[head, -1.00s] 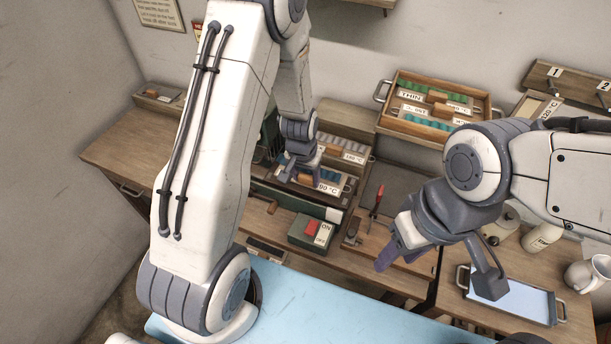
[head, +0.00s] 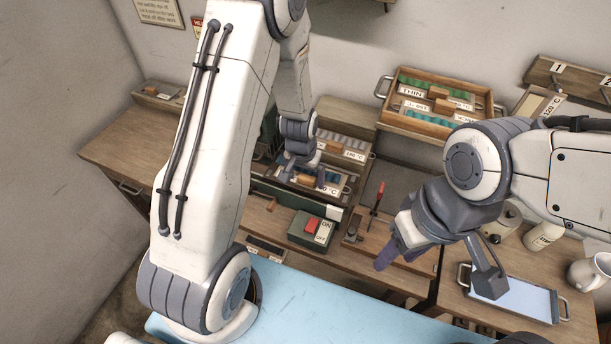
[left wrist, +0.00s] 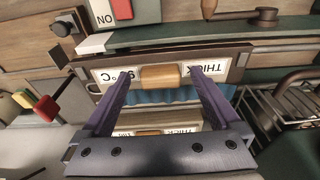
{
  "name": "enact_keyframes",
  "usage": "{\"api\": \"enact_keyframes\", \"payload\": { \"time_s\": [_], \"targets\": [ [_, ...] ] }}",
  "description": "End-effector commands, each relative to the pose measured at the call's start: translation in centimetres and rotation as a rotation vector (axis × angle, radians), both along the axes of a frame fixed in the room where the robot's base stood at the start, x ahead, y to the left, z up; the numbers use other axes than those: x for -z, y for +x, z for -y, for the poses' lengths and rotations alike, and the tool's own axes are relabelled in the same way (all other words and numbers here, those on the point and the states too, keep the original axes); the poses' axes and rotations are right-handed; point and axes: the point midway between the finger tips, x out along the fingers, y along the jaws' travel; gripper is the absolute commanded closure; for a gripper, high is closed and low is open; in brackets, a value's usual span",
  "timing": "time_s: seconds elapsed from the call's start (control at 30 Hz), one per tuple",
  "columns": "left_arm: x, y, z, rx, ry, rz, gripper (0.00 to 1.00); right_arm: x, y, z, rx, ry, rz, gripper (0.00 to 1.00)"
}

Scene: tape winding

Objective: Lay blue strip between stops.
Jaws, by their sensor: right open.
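Blue strips (left wrist: 157,96) lie in a row in a tray (left wrist: 232,68) labelled THICK, upside down in the left wrist view. A wooden grip block (left wrist: 160,76) sits at the middle of the tray's labelled edge. My left gripper (head: 304,174) is at this tray in the head view. My right gripper (head: 437,276) is open and empty, fingers wide apart, above the bench front. I cannot make out the stops.
A raised wooden case (head: 437,122) is behind. A metal tray (head: 515,298) and a mug (head: 590,272) are at right. The blue surface (head: 330,307) in front is largely clear.

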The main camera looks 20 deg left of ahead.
Motion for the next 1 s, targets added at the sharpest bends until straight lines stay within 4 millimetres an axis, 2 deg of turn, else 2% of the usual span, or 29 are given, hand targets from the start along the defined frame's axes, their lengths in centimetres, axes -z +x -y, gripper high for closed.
{"api": "enact_keyframes", "payload": {
  "time_s": [0.23, 0.37, 0.8, 1.0],
  "targets": [
    [-0.1, 0.0, 0.0, 0.000, 0.000, 0.000, 0.04, 0.0, 0.0, 0.0, 0.002, 0.000, 0.000, 0.50],
    [-1.0, -0.1, 0.0, 0.000, 0.000, 0.003, 0.04, 0.2, 0.0, 0.0, 0.002, 0.000, 0.000, 0.50],
    [-8.3, -1.2, -0.1, 0.000, 0.000, 0.006, 0.04, 1.3, 0.0, 0.0, 0.002, 0.000, 0.000, 0.50],
    [-10.1, -1.6, -0.1, 0.000, 0.000, 0.001, 0.04, 1.5, 0.0, 0.0, 0.001, 0.000, 0.000, 0.50]
  ]
}}
